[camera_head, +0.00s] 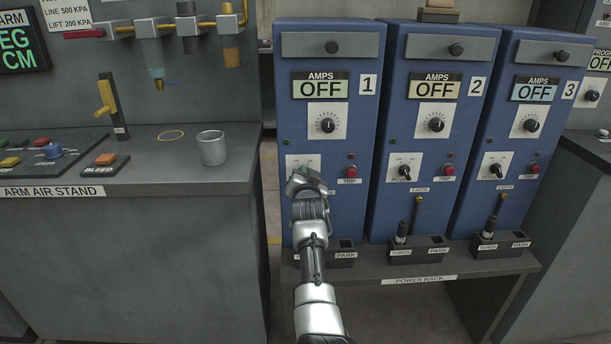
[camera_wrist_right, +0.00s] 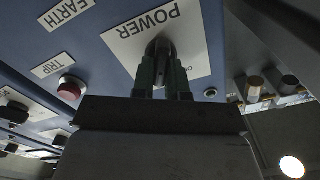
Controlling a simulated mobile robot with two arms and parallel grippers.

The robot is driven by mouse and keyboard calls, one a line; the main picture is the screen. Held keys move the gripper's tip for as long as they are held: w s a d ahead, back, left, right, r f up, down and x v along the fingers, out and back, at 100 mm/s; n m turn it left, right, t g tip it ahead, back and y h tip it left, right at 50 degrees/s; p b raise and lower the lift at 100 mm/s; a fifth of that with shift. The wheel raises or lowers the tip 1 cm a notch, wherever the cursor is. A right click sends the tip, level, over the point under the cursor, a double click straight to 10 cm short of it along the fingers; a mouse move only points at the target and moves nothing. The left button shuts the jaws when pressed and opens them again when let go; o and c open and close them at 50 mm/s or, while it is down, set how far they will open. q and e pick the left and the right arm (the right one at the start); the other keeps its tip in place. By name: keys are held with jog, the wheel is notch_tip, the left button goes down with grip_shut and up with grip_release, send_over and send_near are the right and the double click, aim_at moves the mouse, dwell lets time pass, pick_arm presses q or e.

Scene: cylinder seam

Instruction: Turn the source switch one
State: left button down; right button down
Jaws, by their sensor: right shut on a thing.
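Source one is the blue cabinet (camera_head: 320,215) marked 1, with a display (camera_head: 320,88) that reads OFF. Its power switch (camera_wrist_right: 160,50) is a dark knob on a white POWER plate (camera_wrist_right: 192,30) in the right wrist view. My right gripper (camera_head: 306,178) covers most of that plate in the head view. In the right wrist view the fingers (camera_wrist_right: 161,78) are shut on the switch knob, one on each side. The knob's exact angle is hard to tell because the fingers hide part of it. My left gripper is not in view.
A red TRIP button (camera_head: 350,171) sits just right of my right gripper. Sources two (camera_head: 432,130) and three (camera_head: 520,130) stand to the right, both reading OFF. The power rack shelf (camera_head: 385,280) juts out below, with torch holders. A bench with a metal cup (camera_head: 212,150) stands left.

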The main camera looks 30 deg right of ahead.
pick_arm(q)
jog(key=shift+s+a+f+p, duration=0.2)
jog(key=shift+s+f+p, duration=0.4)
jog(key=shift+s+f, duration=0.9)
pick_arm(e)
jog(key=shift+w+a+n, duration=0.1)
jog(key=shift+a+n, duration=0.05)
jog(key=shift+n, duration=1.75)
jog(key=shift+w+a+n, duration=0.1)
jog(key=shift+n, duration=1.8)
jog(key=shift+w+a+n, duration=0.1)
jog(key=shift+a+n, duration=0.05)
jog(key=shift+n, duration=1.75)
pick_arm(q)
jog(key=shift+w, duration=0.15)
pick_arm(e)
jog(key=c, duration=1.1)
grip_release()
jog(key=shift+c, duration=0.2)
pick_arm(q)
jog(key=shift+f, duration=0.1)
